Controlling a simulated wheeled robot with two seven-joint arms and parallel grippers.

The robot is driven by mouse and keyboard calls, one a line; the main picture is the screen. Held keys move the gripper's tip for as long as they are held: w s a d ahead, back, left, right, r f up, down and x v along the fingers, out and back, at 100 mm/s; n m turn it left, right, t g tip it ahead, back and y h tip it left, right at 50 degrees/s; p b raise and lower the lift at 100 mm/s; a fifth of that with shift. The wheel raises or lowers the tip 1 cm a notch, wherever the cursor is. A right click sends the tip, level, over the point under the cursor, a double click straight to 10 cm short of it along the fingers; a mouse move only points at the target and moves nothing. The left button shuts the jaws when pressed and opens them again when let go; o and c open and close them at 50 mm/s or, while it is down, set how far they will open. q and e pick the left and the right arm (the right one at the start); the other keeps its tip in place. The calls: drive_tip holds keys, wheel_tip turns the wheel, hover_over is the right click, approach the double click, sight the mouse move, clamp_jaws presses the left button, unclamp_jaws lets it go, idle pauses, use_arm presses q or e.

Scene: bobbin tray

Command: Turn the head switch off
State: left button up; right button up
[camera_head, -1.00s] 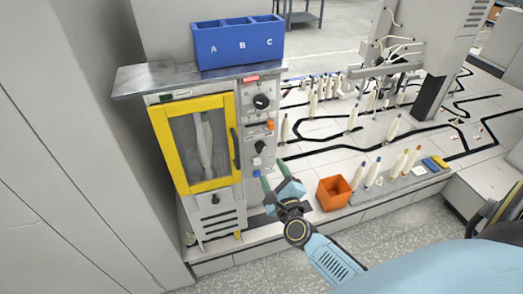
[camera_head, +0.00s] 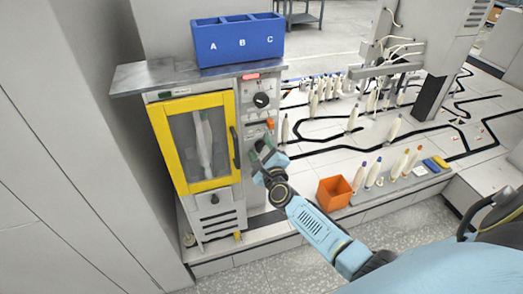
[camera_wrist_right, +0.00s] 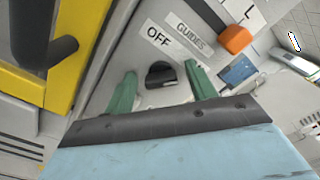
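My right gripper (camera_head: 264,152) is at the control panel of the grey cabinet (camera_head: 256,185), to the right of the yellow-framed door. In the right wrist view its two green fingers (camera_wrist_right: 160,78) are apart with nothing held. A black rotary switch (camera_wrist_right: 160,74) shows between the fingertips, beside the labels "OFF" and "GUIDES". I cannot tell whether the fingers touch it. An orange switch (camera_wrist_right: 236,39) is up and right of it, also visible in the head view (camera_head: 270,123). A large black knob (camera_head: 262,100) is higher on the panel. No readable label says "head".
The yellow door (camera_head: 236,112) with its dark handle (camera_head: 235,148) is close left of the gripper. A blue A-B-C bin (camera_head: 238,45) stands on the cabinet top. An orange box (camera_head: 334,193) and several bobbins stand to the right.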

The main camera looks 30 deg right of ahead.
drive_tip(key=c, duration=0.9)
drive_tip(key=shift+o, duration=0.2)
drive_tip(key=shift+n, duration=0.4)
drive_tip(key=n, duration=0.2)
drive_tip(key=shift+n+p, duration=0.4)
drive_tip(key=n, duration=0.2)
drive_tip(key=n+p, duration=0.1)
drive_tip(key=n, duration=0.1)
drive_tip(key=shift+a+f+n, duration=0.1)
drive_tip(key=shift+f+n, duration=0.1)
drive_tip(key=shift+n, duration=0.1)
drive_tip(key=n+p, duration=0.1)
drive_tip(key=n, duration=0.3)
drive_tip(key=shift+f, duration=0.1)
drive_tip(key=shift+f+n+p, duration=0.15)
drive_tip(key=shift+n+p, duration=0.2)
drive_tip(key=shift+n, duration=1.55)
